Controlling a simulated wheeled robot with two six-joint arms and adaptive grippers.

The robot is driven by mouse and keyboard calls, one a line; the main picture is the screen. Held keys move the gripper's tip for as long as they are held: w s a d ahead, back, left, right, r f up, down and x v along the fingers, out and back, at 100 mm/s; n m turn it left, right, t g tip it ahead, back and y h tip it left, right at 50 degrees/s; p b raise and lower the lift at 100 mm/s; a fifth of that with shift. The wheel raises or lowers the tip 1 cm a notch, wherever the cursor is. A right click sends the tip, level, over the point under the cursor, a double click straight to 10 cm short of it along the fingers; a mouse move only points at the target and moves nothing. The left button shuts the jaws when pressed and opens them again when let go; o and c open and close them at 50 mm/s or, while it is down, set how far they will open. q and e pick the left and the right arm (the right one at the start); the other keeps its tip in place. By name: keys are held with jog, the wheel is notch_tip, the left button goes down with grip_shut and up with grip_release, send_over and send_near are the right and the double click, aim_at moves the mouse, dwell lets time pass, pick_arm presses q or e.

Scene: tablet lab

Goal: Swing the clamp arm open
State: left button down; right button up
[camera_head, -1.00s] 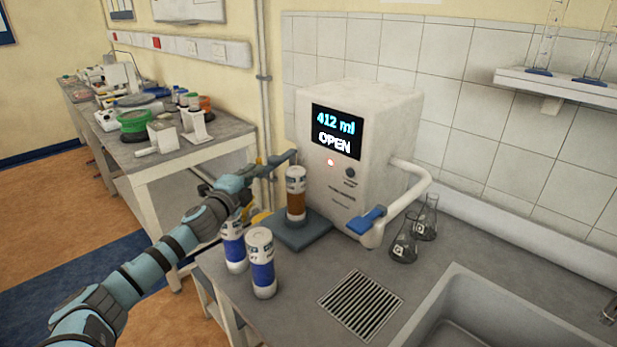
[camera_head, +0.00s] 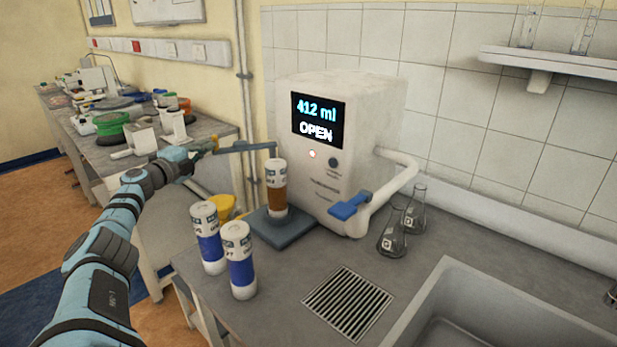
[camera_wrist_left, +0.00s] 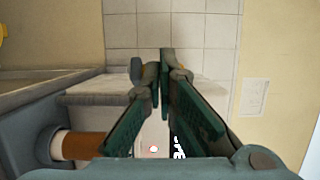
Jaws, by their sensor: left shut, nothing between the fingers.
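The white device (camera_head: 345,105) stands on the counter, its screen reading "412 ml" and "OPEN". The blue-grey clamp arm (camera_head: 248,147) points left, with its right end just above the brown-and-white bottle (camera_head: 276,187). That bottle stands upright on the device's blue base plate (camera_head: 283,233). My left gripper (camera_head: 207,148) is shut and empty at the left end of the clamp arm; I cannot tell whether they touch. In the left wrist view its fingers (camera_wrist_left: 163,72) converge, and the brown bottle (camera_wrist_left: 90,146) lies at lower left. My right gripper is out of view.
Blue-and-white bottles (camera_head: 208,238) (camera_head: 239,262) stand left of the base plate. A blue-handled lever (camera_head: 350,205) is at the device's front right, near glass flasks (camera_head: 393,235). A drain grate (camera_head: 348,303) and sink (camera_head: 500,310) lie in front. A side bench stands behind left.

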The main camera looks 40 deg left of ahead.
pick_arm(q)
jog(key=shift+a, duration=0.15)
dwell(0.3)
notch_tip(320, 180, up, 10)
dwell(0.4)
dwell(0.5)
